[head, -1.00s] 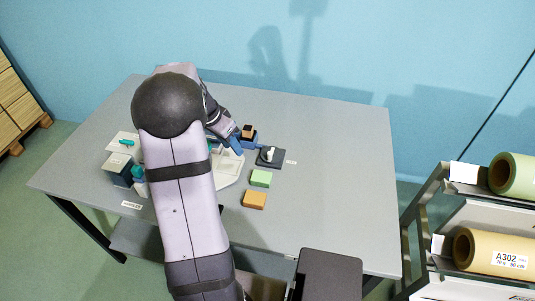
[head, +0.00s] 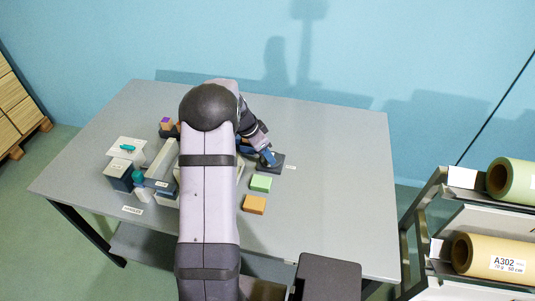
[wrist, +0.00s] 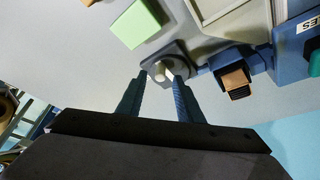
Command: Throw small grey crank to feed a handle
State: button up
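The small grey crank (wrist: 162,71) shows in the wrist view as a pale upright knob on a dark grey square base. In the head view the dark base (head: 279,168) is at the right of the cluster on the table, and the knob is hidden by my gripper. My gripper (wrist: 160,82) is open, with one blue finger on each side of the knob as seen from the wrist. I cannot tell whether either finger touches it. A blue block-shaped unit with a brown block (wrist: 235,82) stands beside the crank's base in the wrist view.
A green block (head: 260,183) and an orange block (head: 254,204) lie in front of the crank. The table's right side is clear. A roll rack (head: 470,235) stands beyond it.

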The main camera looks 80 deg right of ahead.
jog(key=shift+x, duration=0.95)
grip_shut()
